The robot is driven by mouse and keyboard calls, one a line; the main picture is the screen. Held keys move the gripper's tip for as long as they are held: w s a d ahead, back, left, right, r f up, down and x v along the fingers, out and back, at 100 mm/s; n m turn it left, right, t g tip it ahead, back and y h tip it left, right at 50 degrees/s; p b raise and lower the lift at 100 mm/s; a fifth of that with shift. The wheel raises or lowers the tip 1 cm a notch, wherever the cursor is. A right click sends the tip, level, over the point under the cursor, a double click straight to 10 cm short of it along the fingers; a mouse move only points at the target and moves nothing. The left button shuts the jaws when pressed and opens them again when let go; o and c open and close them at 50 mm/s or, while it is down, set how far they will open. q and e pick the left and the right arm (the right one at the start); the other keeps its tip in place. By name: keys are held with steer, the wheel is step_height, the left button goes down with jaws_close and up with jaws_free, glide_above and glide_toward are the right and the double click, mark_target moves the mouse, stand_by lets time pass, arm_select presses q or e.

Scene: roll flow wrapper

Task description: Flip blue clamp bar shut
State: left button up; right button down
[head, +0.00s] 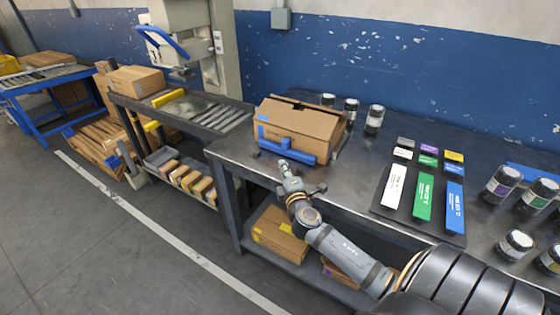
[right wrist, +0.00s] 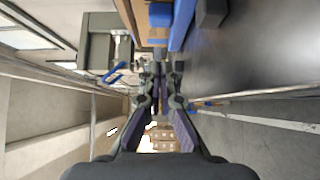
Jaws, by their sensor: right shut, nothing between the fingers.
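A blue bar (head: 287,150) runs low along the front of a cardboard box (head: 300,124) at the table's left end. It also shows at the top of the right wrist view (right wrist: 182,24). A second blue bar (head: 166,42) is angled on the grey machine at the back left. I cannot tell from the frames which is the clamp bar. My right gripper (head: 284,167) is shut and empty, just in front of the first bar near the table's front edge. Whether it touches the bar is unclear. The right wrist view shows its fingers (right wrist: 160,75) together. My left gripper is not in view.
The dark table (head: 345,180) holds several jars and a black board (head: 419,229) of coloured strips to the right. A roller conveyor (head: 205,112) adjoins at the left. Boxes (head: 279,236) lie on the shelf below. The floor in front is clear.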

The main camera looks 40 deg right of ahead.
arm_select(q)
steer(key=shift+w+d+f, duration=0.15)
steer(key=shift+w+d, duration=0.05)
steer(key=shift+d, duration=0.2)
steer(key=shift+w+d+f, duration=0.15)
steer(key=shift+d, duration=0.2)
arm_select(e)
steer(key=v, duration=0.4)
steer(key=shift+s+a+r, duration=0.15)
steer(key=shift+a, duration=0.1)
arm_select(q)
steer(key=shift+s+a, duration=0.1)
